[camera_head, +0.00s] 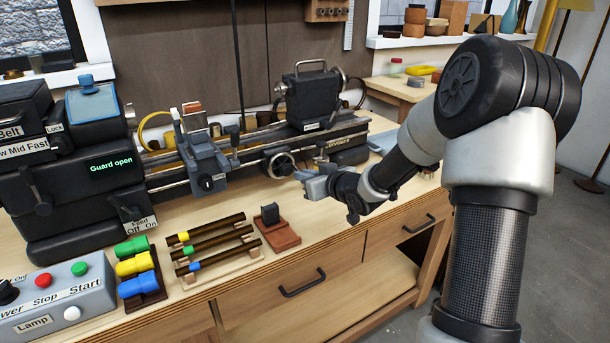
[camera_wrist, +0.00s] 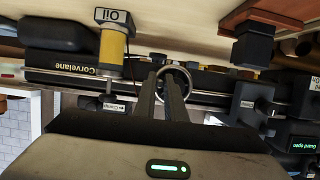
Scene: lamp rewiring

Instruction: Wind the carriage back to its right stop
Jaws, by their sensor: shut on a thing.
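The carriage (camera_head: 205,160), a grey-blue block with a small label, sits on the lathe bed left of the tailstock (camera_head: 312,98), with a stretch of bare rail between them. In the wrist view, which is upside down, the carriage (camera_wrist: 252,103) is on the right. A round metal handwheel (camera_head: 278,164) is on the front of the bed, right of the carriage; it also shows in the wrist view (camera_wrist: 183,72). My gripper (camera_head: 303,174) is at the wheel's right side, shut on it. The fingers (camera_wrist: 163,88) hide the exact contact.
The headstock (camera_head: 95,165) at left shows "Guard open". Coloured-band rods (camera_head: 215,243) lie on a rack in front, beside a reddish block stand (camera_head: 278,232). A control box (camera_head: 60,295) is at front left. A yellow oil bottle (camera_wrist: 113,48) stands near my gripper.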

